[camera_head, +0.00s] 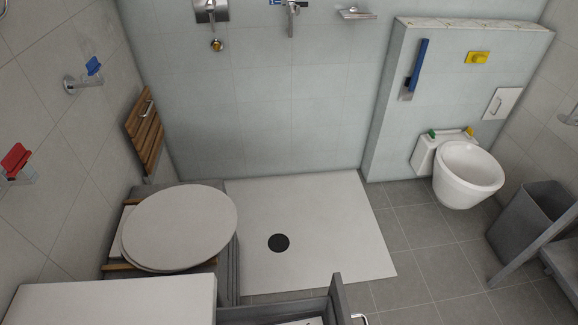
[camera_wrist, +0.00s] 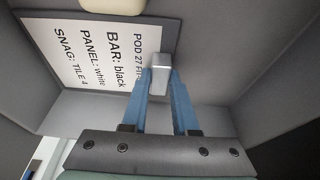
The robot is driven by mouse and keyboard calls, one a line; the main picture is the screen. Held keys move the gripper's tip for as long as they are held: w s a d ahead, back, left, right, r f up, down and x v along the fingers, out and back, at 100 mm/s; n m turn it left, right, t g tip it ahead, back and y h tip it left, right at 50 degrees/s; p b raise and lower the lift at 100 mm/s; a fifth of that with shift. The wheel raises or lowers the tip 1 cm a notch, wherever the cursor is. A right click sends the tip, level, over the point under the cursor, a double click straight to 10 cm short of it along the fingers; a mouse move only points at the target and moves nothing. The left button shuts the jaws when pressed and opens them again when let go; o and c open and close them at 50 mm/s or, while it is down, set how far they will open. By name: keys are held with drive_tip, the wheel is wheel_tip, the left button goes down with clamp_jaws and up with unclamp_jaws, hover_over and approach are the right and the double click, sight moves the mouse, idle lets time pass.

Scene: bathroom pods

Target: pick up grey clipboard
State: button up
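The grey clipboard (camera_wrist: 172,28) lies in a dark grey drawer in the wrist view. It carries a white sheet (camera_wrist: 105,38) with black printed lines about a pod, a bar, a panel and a snag. A pale silver clip (camera_wrist: 159,66) stands at its right edge. My gripper (camera_wrist: 162,88) has two blue fingers with a gap between them, and the tips are at the clip, one on each side. I cannot tell whether they touch it. In the head view my gripper does not show; only a sliver of white (camera_head: 302,322) shows inside the drawer.
The open drawer (camera_head: 340,298) has grey walls close around my gripper. A cream object (camera_wrist: 112,5) sits beyond the clipboard. A white counter (camera_head: 115,302) and an oval white lid (camera_head: 180,226) are left of the drawer. A toilet (camera_head: 468,175) and grey bin (camera_head: 528,222) stand right.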

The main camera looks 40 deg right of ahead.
clamp_jaws()
drive_tip(key=shift+r, duration=0.1)
